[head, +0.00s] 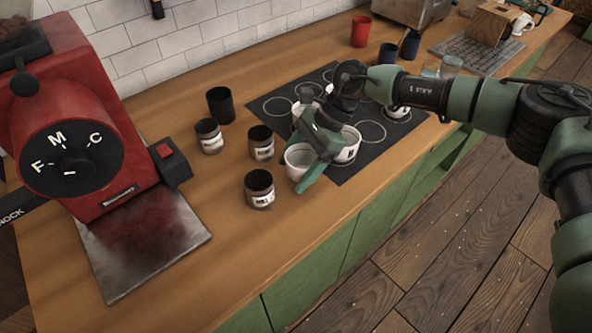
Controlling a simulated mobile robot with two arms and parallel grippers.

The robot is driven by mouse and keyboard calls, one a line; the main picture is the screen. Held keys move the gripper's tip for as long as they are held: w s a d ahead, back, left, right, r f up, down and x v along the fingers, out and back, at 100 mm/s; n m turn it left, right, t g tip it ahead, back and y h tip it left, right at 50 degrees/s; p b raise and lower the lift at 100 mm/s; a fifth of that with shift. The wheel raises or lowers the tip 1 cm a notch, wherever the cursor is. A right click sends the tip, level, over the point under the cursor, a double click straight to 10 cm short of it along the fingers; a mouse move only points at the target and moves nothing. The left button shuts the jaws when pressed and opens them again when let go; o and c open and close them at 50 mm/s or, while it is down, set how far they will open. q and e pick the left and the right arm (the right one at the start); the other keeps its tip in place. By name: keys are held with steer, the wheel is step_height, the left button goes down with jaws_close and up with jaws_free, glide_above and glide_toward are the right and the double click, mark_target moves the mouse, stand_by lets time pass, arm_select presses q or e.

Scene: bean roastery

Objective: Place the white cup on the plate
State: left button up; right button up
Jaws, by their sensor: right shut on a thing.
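A white cup (296,156) is at the left edge of the black mat (350,177) with pale circles. My right gripper (312,170) reaches down over it from the right and is shut on it, with a green finger across its right side. The gripper hides part of the cup, and I cannot tell whether the cup touches the counter. A white labelled cup (348,148) stands on the mat just right of the gripper. I cannot make out a plate for certain. My left gripper is out of view.
Several dark-topped jars, one at the front (260,190), stand left of the mat. A red grinder (110,195) with a metal tray (150,265) fills the left. A red cup (361,31) and dark blue cup (411,44) stand behind. The counter's front strip is clear.

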steer(key=shift+f, duration=1.05)
steer(key=shift+f, duration=0.2)
steer(key=o, duration=1.6)
steer(key=shift+r, duration=0.1)
